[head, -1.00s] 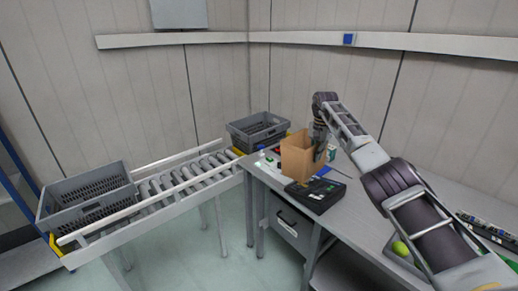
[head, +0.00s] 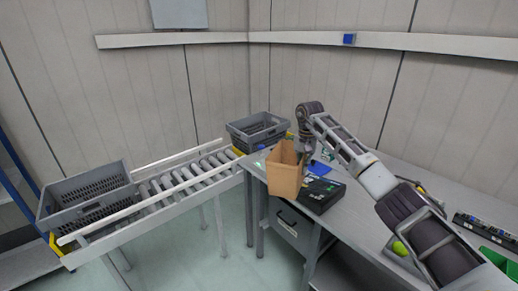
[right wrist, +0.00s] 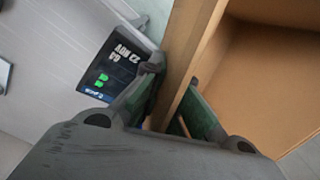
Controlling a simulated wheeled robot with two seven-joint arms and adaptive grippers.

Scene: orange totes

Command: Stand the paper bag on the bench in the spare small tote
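The paper bag (head: 285,179) is a brown, open-topped bag, tilted, in front of the bench (head: 365,210) edge at its left end. My right gripper (head: 304,152) is at the bag's upper right rim. In the right wrist view its fingers (right wrist: 172,112) are closed on one wall of the bag (right wrist: 265,85), whose open inside shows at the right. A grey tote (head: 258,139) stands at the far end of the roller conveyor and another grey tote (head: 85,207) at the near left end. I cannot tell which tote is the spare small one. My left gripper is out of view.
A black case (head: 322,194) lies on the bench just right of the bag. A dark device with a lit display (right wrist: 115,65) shows in the right wrist view. The conveyor (head: 190,180) rollers between the totes are bare. A green ball (head: 399,248) lies near the bench front.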

